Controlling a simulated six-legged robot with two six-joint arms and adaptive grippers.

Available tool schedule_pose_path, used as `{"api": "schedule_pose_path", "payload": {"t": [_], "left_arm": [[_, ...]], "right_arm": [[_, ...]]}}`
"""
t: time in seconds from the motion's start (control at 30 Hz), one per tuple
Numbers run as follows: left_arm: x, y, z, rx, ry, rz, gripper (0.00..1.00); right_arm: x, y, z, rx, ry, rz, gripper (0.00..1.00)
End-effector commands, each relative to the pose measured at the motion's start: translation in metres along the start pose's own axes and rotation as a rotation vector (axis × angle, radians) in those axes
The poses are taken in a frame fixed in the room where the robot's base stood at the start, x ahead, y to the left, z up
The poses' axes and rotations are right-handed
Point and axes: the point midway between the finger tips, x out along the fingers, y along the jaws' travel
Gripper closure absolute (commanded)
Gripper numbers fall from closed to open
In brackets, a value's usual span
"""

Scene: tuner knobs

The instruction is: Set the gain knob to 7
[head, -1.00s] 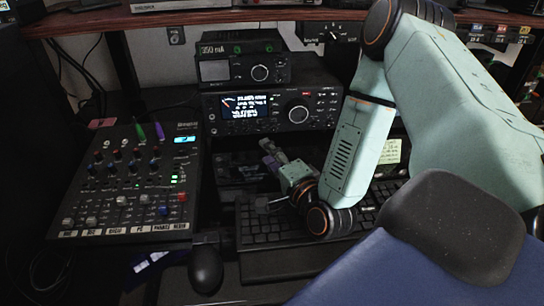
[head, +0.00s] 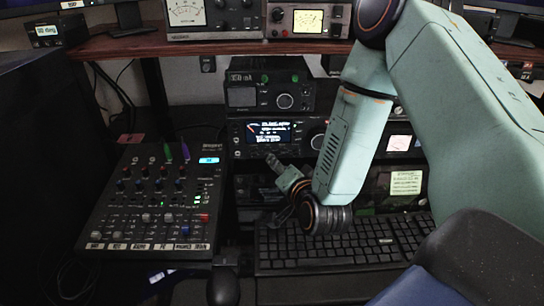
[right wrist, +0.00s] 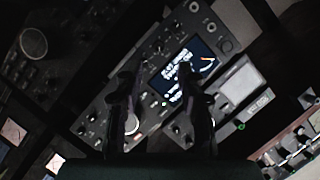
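A stack of black radio units stands in the middle of the head view. The radio with a lit display (head: 238,140) has a large dial (head: 318,142), partly hidden by my right arm. I cannot tell which knob is the gain knob; the labels are too small to read. My right gripper (head: 275,165) is just in front of and below this radio. In the right wrist view, my right gripper's two dark fingers (right wrist: 160,72) are apart with nothing held between them, and the radio's lit display (right wrist: 190,70) and several small knobs show beyond, tilted. My left gripper is out of view.
A mixer (head: 137,215) with several knobs and sliders lies at left. A keyboard (head: 330,250) and a mouse (head: 223,289) are in front of the stack. A smaller radio (head: 240,97) sits on top, under a wooden shelf (head: 215,47) bearing meter units.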

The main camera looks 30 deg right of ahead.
Motion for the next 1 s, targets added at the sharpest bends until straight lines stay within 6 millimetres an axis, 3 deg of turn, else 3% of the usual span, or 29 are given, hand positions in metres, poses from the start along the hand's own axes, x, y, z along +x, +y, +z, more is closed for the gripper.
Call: {"api": "schedule_pose_path", "payload": {"t": [0.6,1.0], "left_arm": [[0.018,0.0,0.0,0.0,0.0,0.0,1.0],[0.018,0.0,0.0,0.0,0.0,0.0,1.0]], "right_arm": [[0.073,0.002,0.002,-0.017,-0.002,0.0,0.61],[0.078,0.001,0.001,-0.016,-0.003,0.0,0.64]]}}
